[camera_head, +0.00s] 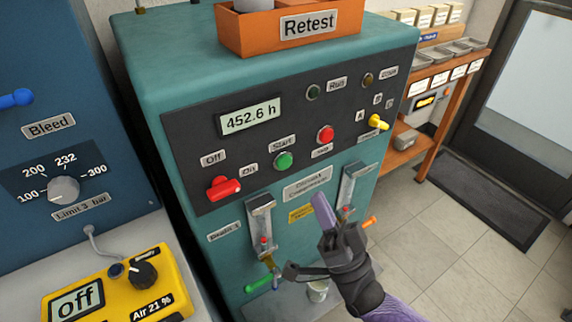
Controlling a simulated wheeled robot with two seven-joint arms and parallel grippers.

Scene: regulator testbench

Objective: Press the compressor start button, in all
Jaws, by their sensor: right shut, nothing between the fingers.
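The green start button (283,160) sits on the black panel of the teal compressor (165,85), under a "Start" label. A red button (325,134) is up and to its right. My right gripper (321,203) comes in from the lower right, with its purple finger tip pointing up. It is shut and empty, in front of the compressor's lower front, below and right of the green button in the picture. No contact with the button shows. My left gripper is not in view.
A red Off/On switch (224,187), an hour display (250,117) reading 452.6 h and a yellow selector (378,122) are on the panel. The Run lamp (313,92) looks dark. Metal brackets (262,225) stick out below. A yellow meter (120,290) reads "off".

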